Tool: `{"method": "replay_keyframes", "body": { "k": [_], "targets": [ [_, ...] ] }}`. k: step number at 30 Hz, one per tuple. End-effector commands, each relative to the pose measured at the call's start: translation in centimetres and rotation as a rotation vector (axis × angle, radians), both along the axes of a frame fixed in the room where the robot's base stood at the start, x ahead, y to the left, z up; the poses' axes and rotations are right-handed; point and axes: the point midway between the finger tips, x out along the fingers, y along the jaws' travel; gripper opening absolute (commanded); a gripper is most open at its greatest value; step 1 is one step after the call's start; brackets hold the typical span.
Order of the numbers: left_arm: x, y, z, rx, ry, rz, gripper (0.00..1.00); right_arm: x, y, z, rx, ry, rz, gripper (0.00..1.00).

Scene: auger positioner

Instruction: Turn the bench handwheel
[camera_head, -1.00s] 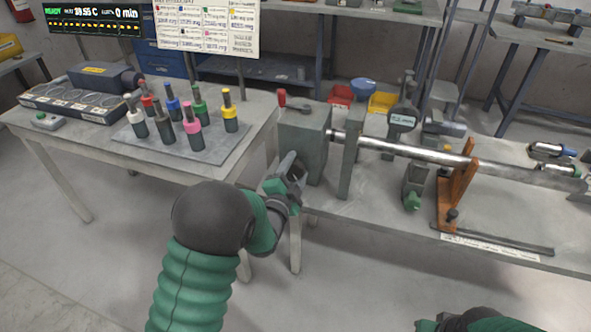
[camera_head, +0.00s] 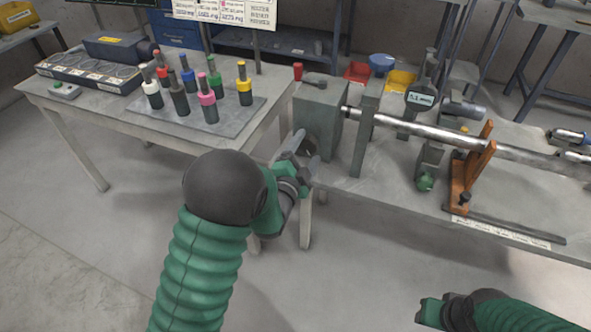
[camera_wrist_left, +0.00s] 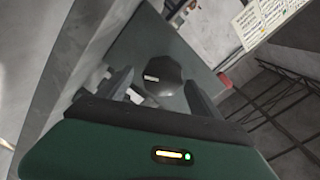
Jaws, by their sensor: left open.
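A dark round knob with a white mark, seemingly the handwheel (camera_wrist_left: 160,72), sits on the face of a grey-green box in the left wrist view. In the head view the box (camera_head: 318,108) stands at the bench's left end, and the knob is mostly hidden behind my fingers. My left gripper (camera_head: 306,150) is open at the box's near left side. In the wrist view its fingers (camera_wrist_left: 159,84) lie on either side of the knob; contact cannot be told. My right gripper (camera_head: 430,312) is low at the right, away from the box, its jaw state unclear.
A red-knobbed lever (camera_head: 297,72) tops the box. A steel shaft (camera_head: 400,127) runs right past an orange bracket (camera_head: 470,170) and a gauge (camera_head: 421,99). A side table holds several colour-banded tools on a grey plate (camera_head: 150,113). The floor in front is clear.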

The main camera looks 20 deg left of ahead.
Motion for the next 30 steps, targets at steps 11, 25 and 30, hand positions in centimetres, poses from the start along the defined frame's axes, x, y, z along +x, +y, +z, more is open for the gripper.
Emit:
{"method": "replay_keyframes", "body": {
  "k": [11,25,30],
  "targets": [
    [-10.1,0.3,1.0,0.002,0.012,0.0,0.74,0.0,0.0,3.9,0.0,0.001,0.0,0.36],
    [-14.3,0.4,0.0,0.001,0.004,-0.001,0.74,0.0,0.0,9.9,0.0,0.0,0.0,0.36],
    [-14.3,0.4,-0.2,0.0,0.003,-0.001,0.74,0.0,0.0,9.7,0.0,0.0,0.0,0.36]
  ]
}}
